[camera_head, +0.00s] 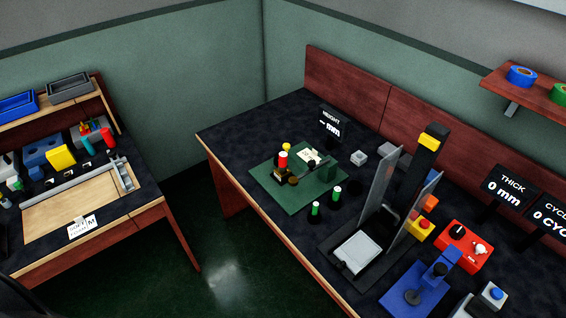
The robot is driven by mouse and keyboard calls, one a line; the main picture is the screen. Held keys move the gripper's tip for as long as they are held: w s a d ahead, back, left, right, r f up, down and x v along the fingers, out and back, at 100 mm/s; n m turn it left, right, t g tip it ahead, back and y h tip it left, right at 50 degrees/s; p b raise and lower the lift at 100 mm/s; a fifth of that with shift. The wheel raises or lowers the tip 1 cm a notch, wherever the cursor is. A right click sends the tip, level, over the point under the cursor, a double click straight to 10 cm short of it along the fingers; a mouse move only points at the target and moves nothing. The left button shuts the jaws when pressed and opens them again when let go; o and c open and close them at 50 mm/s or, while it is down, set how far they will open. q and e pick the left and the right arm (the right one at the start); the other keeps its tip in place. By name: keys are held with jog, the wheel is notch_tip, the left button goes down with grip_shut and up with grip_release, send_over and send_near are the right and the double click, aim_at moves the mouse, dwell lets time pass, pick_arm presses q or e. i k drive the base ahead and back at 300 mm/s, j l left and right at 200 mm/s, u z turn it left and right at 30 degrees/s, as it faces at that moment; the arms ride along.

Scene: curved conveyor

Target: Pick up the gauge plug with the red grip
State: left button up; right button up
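A plug with a red grip (283,161) stands upright on the green mat (300,201) on the dark workbench at the right. Its lower end is too small to make out among small brown and black parts. Two plugs with green grips stand at the mat's front edge, one green-gripped plug (315,210) and another green-gripped plug (336,194) to its right. Neither of my grippers shows in the head view.
A tall black fixture with clear side plates (377,190) stands right of the mat. A red control box (464,246) and blue press (416,291) are farther right. A second bench (82,194) with trays and tools is at the left, with open floor between.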

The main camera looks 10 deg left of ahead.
aim_at(282, 164)
jog(key=k+j+z, duration=0.2)
jog(key=j+z, duration=0.15)
jog(key=j, duration=0.15)
jog(key=k+j+z, duration=0.2)
jog(key=j+z, duration=0.2)
jog(key=k+j+z, duration=0.35)
jog(key=i+j, duration=0.05)
